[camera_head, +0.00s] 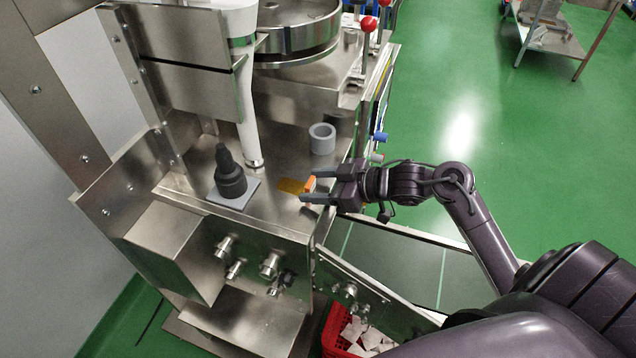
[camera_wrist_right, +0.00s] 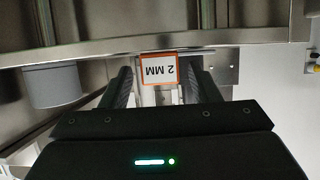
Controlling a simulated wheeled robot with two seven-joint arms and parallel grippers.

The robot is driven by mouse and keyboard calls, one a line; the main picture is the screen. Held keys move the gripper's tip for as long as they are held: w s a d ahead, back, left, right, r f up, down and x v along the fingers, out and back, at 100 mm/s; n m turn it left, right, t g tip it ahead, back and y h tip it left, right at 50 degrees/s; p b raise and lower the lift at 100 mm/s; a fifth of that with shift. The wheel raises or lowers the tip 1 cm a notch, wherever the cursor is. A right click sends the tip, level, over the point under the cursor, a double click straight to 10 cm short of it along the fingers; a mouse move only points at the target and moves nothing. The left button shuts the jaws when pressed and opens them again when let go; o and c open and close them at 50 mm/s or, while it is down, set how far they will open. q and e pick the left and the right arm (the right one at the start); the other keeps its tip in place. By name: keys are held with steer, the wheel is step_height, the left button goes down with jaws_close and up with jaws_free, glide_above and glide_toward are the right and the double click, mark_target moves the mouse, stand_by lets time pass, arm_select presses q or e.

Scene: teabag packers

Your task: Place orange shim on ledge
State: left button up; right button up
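The orange shim (camera_head: 293,186) lies flat at the right front edge of the machine's steel ledge (camera_head: 275,211). Its upright tab sits at the edge. In the right wrist view the shim (camera_wrist_right: 158,70) shows a white "2 MM" label with an orange border, upside down. My right gripper (camera_head: 309,186) reaches in from the right with its fingers on either side of the tab. In the wrist view (camera_wrist_right: 166,76) gaps show between each finger and the tab, so the gripper looks open. My left gripper is not in view.
A grey ring (camera_head: 322,139) stands behind the shim. A black stepped piece on a grey plate (camera_head: 234,190) stands left of it. A white tube (camera_head: 247,110) comes down behind. Knobs line the front panel. A red crate (camera_head: 335,325) with white packets is below.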

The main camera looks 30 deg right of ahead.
steer(key=shift+r, duration=0.25)
steer(key=v, duration=1.2)
steer(key=shift+b, duration=0.4)
steer(key=shift+f, duration=0.1)
